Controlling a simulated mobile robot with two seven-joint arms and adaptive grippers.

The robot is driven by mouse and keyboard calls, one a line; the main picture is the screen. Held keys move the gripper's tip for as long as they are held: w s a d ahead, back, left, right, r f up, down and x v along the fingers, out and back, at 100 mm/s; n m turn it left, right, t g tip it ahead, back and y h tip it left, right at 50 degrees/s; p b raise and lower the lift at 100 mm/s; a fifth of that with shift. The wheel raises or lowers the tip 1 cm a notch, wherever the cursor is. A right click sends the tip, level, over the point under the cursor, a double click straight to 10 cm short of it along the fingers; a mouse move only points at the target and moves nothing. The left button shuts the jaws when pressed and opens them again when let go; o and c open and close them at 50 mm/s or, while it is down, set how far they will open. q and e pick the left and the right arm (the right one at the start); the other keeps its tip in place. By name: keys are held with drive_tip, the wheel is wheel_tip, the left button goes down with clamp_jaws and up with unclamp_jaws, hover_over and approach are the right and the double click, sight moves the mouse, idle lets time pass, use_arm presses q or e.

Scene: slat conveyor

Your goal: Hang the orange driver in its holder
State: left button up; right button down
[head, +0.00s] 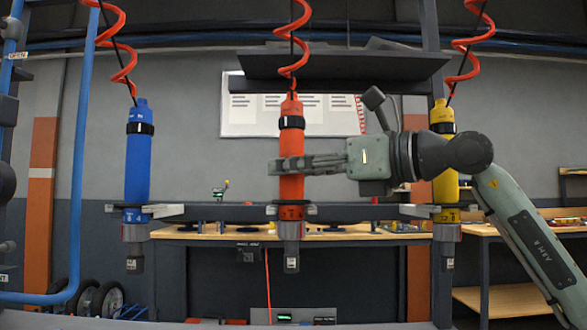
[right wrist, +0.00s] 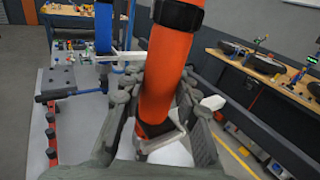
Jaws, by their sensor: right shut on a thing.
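The orange driver (head: 291,140) hangs upright from a red coiled cord in the middle of the head view. Its lower end is at a bracket-like holder (head: 312,210) on the rail, and its grey nose shows below. I cannot tell whether it is fully seated. My right gripper (head: 285,165) comes in from the right and is shut around the driver's body above the holder. In the right wrist view the driver (right wrist: 168,75) stands between the gripper's fingers. My left gripper is not in view.
A blue driver (head: 137,165) hangs in a holder on the left, and a yellow driver (head: 445,185) on the right, partly behind my right arm. A horizontal rail (head: 230,212) runs between the holders. A workbench (head: 360,233) stands behind. A dark shelf (head: 340,66) is above.

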drive_tip(key=shift+a+f+b, duration=0.25)
drive_tip(key=shift+f+b, duration=0.4)
drive_tip(key=shift+f, duration=0.1)
idle(0.6)
drive_tip(key=shift+r+p, duration=0.3)
drive_tip(key=shift+d+r+p, duration=0.15)
drive_tip(key=shift+r+p, duration=0.15)
drive_tip(key=shift+r, duration=0.1)
drive_tip(key=shift+d+r+p, duration=0.1)
drive_tip(key=shift+r+p, duration=0.25)
drive_tip(key=shift+r, duration=0.3)
drive_tip(key=shift+f+b, duration=0.75)
drive_tip(key=shift+f, duration=0.05)
idle(1.8)
drive_tip(key=c, duration=1.2)
unclamp_jaws()
drive_tip(key=shift+o, duration=0.7)
